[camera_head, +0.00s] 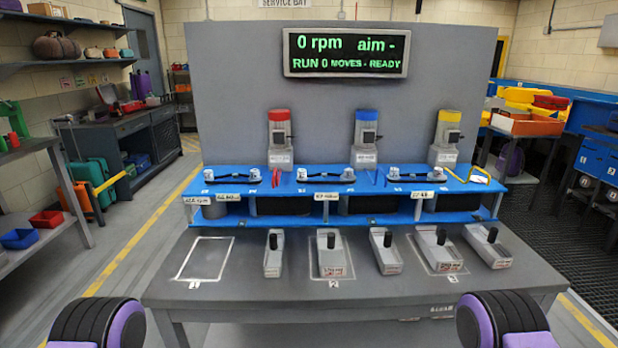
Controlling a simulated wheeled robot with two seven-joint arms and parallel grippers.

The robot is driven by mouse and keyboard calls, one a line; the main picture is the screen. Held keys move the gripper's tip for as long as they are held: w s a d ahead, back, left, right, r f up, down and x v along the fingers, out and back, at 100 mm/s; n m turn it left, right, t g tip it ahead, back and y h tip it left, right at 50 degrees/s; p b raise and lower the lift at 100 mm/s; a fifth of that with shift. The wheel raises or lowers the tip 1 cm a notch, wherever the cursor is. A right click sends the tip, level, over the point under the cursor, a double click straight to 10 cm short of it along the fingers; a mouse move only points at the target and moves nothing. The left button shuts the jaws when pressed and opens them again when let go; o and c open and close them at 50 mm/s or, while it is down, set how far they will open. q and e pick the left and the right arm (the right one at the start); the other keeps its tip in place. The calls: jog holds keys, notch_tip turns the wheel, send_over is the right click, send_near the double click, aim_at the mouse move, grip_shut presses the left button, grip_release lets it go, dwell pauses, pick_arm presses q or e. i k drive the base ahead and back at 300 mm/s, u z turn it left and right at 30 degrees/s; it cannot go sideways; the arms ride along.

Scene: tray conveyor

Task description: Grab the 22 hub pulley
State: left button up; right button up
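I cannot tell which part is the 22 hub pulley; the small labels are too blurred to read. A blue two-level rack (330,187) stands on the grey workbench (230,310). Small pale round parts, one at the rack's left end (208,175) and one near its middle (302,174), sit along its top, joined in pairs by dark links. Large dark round-edged shapes, such as the left one (283,206), lie in its lower level, partly hidden by the rack's front. Both grippers are out of view; only black and purple parts of my arms show at the bottom corners.
Several grey blocks with black knobs, such as the leftmost (273,254), stand along the bench front. A white outline marked 1 (204,258) is empty. Three grey units with red (279,140), blue (366,140) and yellow (445,139) tops stand behind. A display (346,53) reads 0 rpm.

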aim_at(301, 173)
jog(key=u, duration=1.25)
jog(key=i, duration=0.7)
jog(key=z, duration=2.1)
